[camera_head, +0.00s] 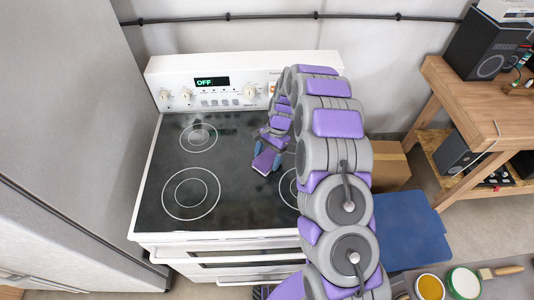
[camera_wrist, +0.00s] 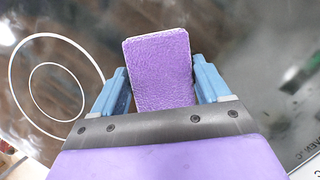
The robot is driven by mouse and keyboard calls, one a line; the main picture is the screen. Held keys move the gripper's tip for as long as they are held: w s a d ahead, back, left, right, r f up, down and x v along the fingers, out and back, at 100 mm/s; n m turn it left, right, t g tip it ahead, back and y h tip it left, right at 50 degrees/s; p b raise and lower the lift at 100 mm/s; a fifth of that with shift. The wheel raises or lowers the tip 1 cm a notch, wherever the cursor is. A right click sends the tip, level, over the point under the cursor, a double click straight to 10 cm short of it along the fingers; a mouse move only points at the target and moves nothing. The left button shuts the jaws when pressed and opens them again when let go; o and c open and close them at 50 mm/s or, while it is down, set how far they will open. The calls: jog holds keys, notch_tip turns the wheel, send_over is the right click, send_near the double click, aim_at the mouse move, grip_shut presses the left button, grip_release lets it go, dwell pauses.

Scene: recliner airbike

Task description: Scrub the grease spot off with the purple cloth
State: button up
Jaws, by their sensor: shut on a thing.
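The purple cloth (camera_wrist: 160,70) is a flat, textured rectangle gripped between the two blue fingers of my gripper (camera_wrist: 163,85). In the head view, my gripper (camera_head: 267,155) is over the middle of the black stove top (camera_head: 235,200), and the cloth (camera_head: 263,163) shows at its tip. I cannot tell whether the cloth touches the glass. Pale hazy marks also show on the glass near the gripper in the head view. My arm hides the stove's right side.
Ringed burners (camera_head: 191,193) mark the stove top. The control panel (camera_head: 215,90) with knobs and an "OFF" display stands behind it. A grey cabinet (camera_head: 60,130) is left. A cardboard box (camera_head: 390,165), blue seat (camera_head: 412,230) and wooden workbench (camera_head: 480,105) are right.

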aim_at(266, 151)
jog(key=shift+w+p, duration=0.35)
jog(key=shift+w, duration=0.65)
jog(key=shift+w+f, duration=0.1)
jog(key=shift+w, duration=0.35)
jog(key=shift+s+p, duration=0.45)
jog(key=shift+s, duration=1.2)
jog(key=shift+w+a+p, duration=0.1)
jog(key=shift+w+p, duration=0.55)
jog(key=shift+w, duration=1.25)
jog(key=shift+r, duration=0.2)
jog(key=shift+s+r+p, duration=0.1)
jog(key=shift+r+p, duration=0.65)
jog(key=shift+r, duration=0.7)
